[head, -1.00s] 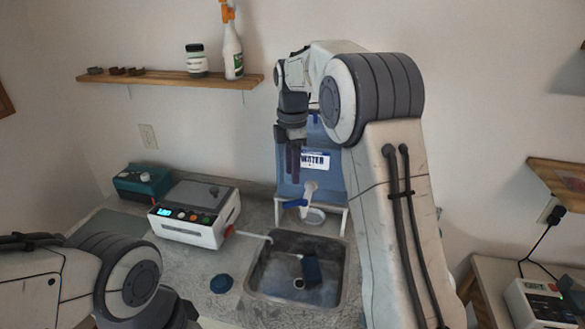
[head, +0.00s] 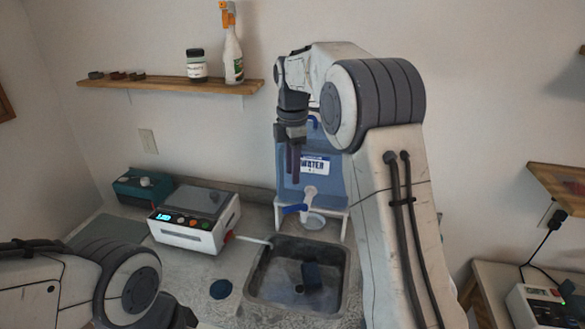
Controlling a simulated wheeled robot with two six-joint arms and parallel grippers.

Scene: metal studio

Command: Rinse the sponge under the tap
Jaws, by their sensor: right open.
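A dark blue block that looks like the sponge (head: 312,275) sits in the metal sink (head: 268,285), near the drain. The tap (head: 307,200), white with a blue lever, is on the front of the blue water container (head: 333,180), behind the sink. My right gripper (head: 293,172) points down in front of the container, above and left of the tap. It is open and empty, well above the sink. My left arm comes in at the lower left, and its gripper is out of view.
A white device (head: 190,225) with a display and a teal box (head: 142,187) stand left of the sink. A dark round disc (head: 220,287) lies on the counter left of the sink. A wall shelf (head: 165,83) holds a spray bottle (head: 232,55) and a jar (head: 196,65).

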